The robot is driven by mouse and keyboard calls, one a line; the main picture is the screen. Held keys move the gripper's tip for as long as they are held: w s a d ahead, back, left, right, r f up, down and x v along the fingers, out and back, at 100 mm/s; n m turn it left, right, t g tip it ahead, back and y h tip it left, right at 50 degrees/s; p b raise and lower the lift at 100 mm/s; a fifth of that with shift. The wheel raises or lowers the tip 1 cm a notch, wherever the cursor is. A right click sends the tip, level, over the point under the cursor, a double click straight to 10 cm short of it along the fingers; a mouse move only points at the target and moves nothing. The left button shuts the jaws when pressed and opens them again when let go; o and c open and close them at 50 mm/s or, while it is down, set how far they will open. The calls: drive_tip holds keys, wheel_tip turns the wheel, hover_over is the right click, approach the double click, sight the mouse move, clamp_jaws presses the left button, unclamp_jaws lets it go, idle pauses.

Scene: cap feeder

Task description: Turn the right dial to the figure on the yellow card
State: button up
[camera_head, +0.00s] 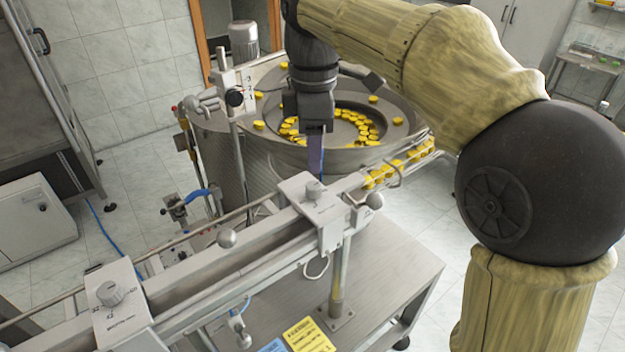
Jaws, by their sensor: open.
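The right dial (313,191) is a small grey knob on a pale plate clamped over the conveyor rail. Marks around it are too small to read. My gripper (316,160) points down from the arm, with its fingers just behind and above this dial in the picture. Nothing shows between the fingers, which overlap from this angle. Whether a fingertip touches the dial I cannot tell. The yellow card (308,336) lies at the bottom edge, partly cut off; its print is too small to read surely. A similar left dial (110,293) sits on another plate at lower left.
A round steel feeder bowl (270,141) with yellow caps (360,125) stands behind my gripper. Caps also fill the chute (400,167) at right. The conveyor rail (215,270) runs diagonally. A blue card (272,345) lies beside the yellow one.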

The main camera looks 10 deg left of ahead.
sight(313, 185)
wheel_tip(313, 185, down, 7)
drive_tip(key=shift+f, duration=0.2)
drive_tip(key=shift+c, duration=0.2)
drive_tip(key=c, duration=1)
